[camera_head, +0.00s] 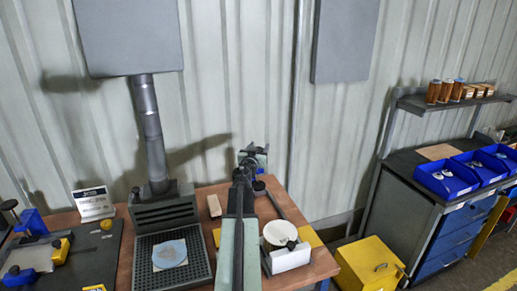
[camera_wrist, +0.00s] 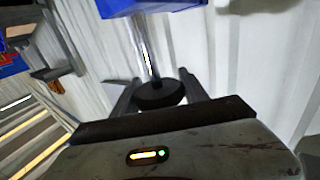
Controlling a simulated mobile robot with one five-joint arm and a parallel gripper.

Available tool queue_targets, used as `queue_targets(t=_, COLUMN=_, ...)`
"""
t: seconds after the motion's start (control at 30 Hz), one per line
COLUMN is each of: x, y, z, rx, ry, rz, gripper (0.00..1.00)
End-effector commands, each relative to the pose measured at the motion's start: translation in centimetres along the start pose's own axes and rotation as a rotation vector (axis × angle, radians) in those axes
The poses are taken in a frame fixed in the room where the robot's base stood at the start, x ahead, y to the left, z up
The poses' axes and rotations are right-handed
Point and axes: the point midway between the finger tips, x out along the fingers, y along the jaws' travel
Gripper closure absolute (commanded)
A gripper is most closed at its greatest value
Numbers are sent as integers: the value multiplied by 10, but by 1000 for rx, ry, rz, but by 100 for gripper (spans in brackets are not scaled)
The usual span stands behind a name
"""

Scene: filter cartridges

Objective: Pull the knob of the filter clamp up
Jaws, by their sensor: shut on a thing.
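In the wrist view, the black round knob (camera_wrist: 160,96) sits between the two fingers of my gripper (camera_wrist: 158,84), which is shut on it. A bright metal rod (camera_wrist: 149,50) runs from the knob to a blue block (camera_wrist: 150,5) at the top edge, apparently the filter clamp's body; the rest of it is out of frame. In the head view, my arm hides most of that spot. A small blue and black part (camera_head: 259,187) shows just right of my gripper (camera_head: 251,157), whose fingers are hard to make out there.
On the wooden bench, a white round filter (camera_head: 280,233) sits in a white holder (camera_head: 290,257) right of my arm. A grey extraction unit (camera_head: 163,208) with a perforated tray stands left. A blue and yellow fixture (camera_head: 34,222) is further left. A yellow bin (camera_head: 370,265) stands right.

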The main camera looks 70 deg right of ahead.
Motion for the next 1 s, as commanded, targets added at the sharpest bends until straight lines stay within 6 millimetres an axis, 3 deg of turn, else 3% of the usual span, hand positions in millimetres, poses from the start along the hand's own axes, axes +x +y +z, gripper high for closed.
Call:
queue_targets(t=0.27, x=0, y=-1, z=0, rx=0, ry=0, rz=-1, gripper=100)
queue_targets(t=0.3, x=0, y=-1, z=0, rx=0, ry=0, rz=-1, gripper=37)
queue_targets(t=0.33, x=0, y=-1, z=0, rx=0, ry=0, rz=-1, gripper=29)
queue_targets(t=0.73, x=-5, y=-1, z=0, rx=0, ry=0, rz=-2, gripper=27)
queue_targets(t=1.0, x=-51, y=0, z=0, rx=0, ry=0, rz=-3, gripper=27)
